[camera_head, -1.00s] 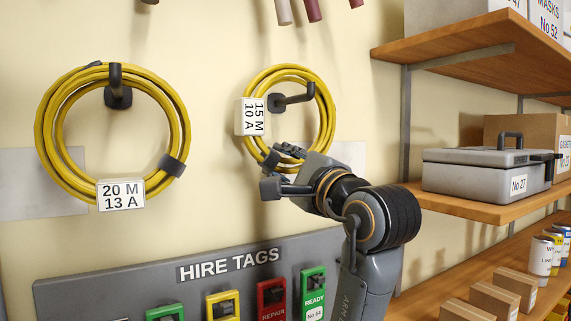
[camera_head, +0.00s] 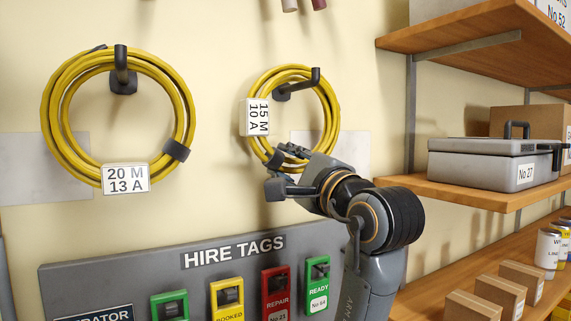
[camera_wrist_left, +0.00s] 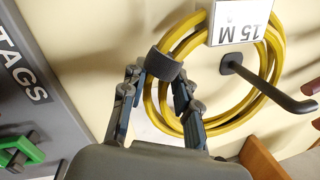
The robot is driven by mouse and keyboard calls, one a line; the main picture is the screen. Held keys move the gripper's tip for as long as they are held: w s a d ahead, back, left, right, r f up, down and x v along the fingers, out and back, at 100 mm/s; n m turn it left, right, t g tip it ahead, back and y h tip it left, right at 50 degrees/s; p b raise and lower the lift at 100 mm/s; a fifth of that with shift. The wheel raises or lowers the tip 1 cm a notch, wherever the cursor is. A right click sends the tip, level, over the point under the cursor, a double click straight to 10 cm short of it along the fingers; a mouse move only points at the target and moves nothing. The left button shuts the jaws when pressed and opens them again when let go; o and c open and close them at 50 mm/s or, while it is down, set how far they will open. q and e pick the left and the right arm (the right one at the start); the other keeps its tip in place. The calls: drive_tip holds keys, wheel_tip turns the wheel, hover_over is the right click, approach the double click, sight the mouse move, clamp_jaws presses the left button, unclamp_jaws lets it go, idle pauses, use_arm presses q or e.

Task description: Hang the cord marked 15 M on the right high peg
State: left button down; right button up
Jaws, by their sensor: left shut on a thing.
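The 15 M cord (camera_head: 334,110) is a yellow coil with a white tag reading 15 M 10 A on its left side. Its loop is around the dark right peg (camera_head: 298,83), whose upturned tip shows in front of the coil's upper right. Whether the coil rests on the peg I cannot tell. My left gripper (camera_head: 285,165) is shut on the coil's lower left part. In the left wrist view, the fingers (camera_wrist_left: 160,98) flank the yellow strands (camera_wrist_left: 152,100) beside a grey band, and the peg (camera_wrist_left: 268,84) runs through the loop.
A 20 M 13 A cord (camera_head: 188,110) hangs on the left peg (camera_head: 122,75). Below is the grey HIRE TAGS board (camera_head: 130,268) with coloured tags. Wooden shelves (camera_head: 470,200) at the right carry a grey case (camera_head: 480,165), boxes and cans, close to my arm.

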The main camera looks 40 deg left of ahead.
use_arm(q)
drive_tip(key=shift+r, duration=0.1)
drive_tip(key=c, duration=0.9)
unclamp_jaws()
drive_tip(key=shift+s, duration=0.1)
drive_tip(key=shift+d, duration=0.1)
drive_tip(key=shift+d+f, duration=0.2)
drive_tip(key=v, duration=1.1)
drive_tip(key=shift+s+d+r, duration=0.1)
drive_tip(key=shift+d+r, duration=0.05)
drive_tip(key=shift+d, duration=0.1)
